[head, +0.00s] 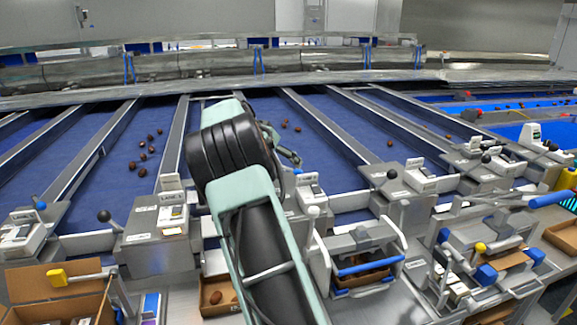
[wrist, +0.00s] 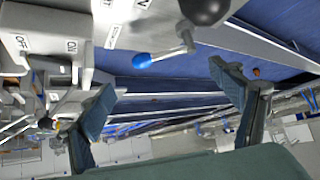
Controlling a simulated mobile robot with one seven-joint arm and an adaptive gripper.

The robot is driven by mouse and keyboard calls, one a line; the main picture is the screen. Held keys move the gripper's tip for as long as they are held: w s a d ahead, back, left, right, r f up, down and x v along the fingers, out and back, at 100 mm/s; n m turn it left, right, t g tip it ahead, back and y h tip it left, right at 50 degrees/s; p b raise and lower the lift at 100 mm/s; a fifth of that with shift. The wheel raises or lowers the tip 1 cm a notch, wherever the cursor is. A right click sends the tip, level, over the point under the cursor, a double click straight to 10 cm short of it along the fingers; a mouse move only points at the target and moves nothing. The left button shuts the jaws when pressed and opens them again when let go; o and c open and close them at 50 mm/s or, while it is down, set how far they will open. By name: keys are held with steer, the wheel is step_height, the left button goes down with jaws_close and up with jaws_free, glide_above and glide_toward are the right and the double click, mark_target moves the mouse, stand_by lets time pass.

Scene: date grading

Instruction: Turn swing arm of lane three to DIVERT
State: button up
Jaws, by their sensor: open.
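Control boxes with small levers stand at the lane ends: one (head: 160,220) left of my arm, one (head: 308,190) just right of it, and one (head: 418,178) further right with a black ball knob (head: 391,174). The lane numbers are too small to read surely, so I cannot tell which swing arm is lane three's. In the wrist view a lever with a blue tip (wrist: 142,61) and a black ball (wrist: 205,10) lie beyond my gripper (wrist: 168,100). My gripper is open, its fingers apart with nothing between them. My arm hides part of the middle lanes in the head view.
Blue lanes with metal dividers (head: 330,130) carry scattered dates (head: 143,155). Open cartons (head: 60,292) and a tray with a blue handle (head: 370,265) stand in front. An ON/OFF box (wrist: 45,40) is close on the left in the wrist view.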

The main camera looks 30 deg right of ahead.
steer(key=p+x, duration=0.1)
steer(key=x, duration=0.6)
steer(key=shift+d, duration=0.1)
steer(key=shift+c, duration=0.7)
